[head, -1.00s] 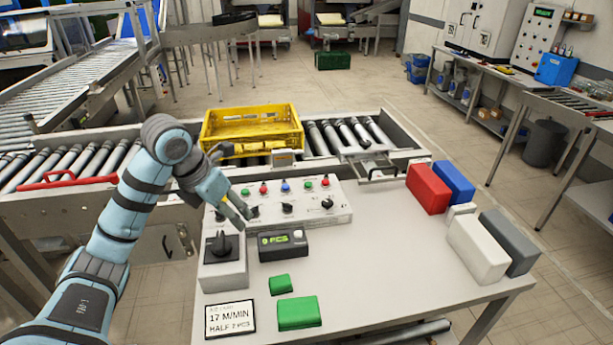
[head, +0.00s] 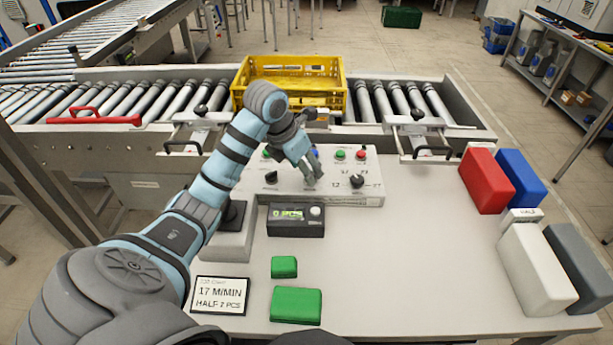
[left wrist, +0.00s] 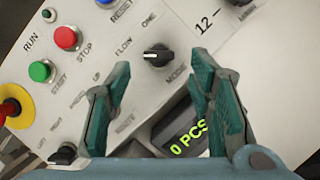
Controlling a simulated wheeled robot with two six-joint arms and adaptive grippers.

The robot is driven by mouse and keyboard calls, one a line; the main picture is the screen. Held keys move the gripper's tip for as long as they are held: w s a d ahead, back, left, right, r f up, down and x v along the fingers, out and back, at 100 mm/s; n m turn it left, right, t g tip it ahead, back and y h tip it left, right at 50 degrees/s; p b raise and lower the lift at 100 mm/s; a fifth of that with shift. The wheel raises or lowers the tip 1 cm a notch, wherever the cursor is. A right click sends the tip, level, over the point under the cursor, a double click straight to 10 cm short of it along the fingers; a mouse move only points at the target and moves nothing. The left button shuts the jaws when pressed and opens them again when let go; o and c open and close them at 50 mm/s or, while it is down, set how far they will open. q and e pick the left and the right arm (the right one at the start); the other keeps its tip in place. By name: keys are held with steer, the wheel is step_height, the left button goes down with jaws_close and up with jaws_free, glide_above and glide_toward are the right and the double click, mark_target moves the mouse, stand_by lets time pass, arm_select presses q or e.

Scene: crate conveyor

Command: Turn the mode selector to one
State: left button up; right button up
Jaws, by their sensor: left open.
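The mode selector (left wrist: 158,55) is a black knob on the pale control panel (left wrist: 85,95), between the labels FLOW and ONE and above MODE in the left wrist view. Its bar lies roughly level in that picture, with a light mark towards the FLOW side. My left gripper (left wrist: 160,72) is open, its green-padded fingers either side of the knob in this view; I cannot tell whether they touch it. In the head view my left gripper (head: 312,183) is over the middle of the panel (head: 335,198) and hides the selector. My right gripper is not in view.
Other black knobs stand on the panel, one left (head: 270,177) and one right (head: 357,181). A counter display (head: 296,221) reading 0 PCS sits in front. A yellow crate (head: 290,68) is on the rollers behind. Green blocks (head: 296,306) lie near; the table's middle right is clear.

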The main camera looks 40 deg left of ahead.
arm_select(q)
steer(key=shift+w+f, duration=1.05)
steer(key=shift+f, duration=0.3)
steer(key=shift+s+r, duration=0.2)
steer(key=shift+s, duration=0.25)
steer(key=c, duration=0.3)
jaws_close()
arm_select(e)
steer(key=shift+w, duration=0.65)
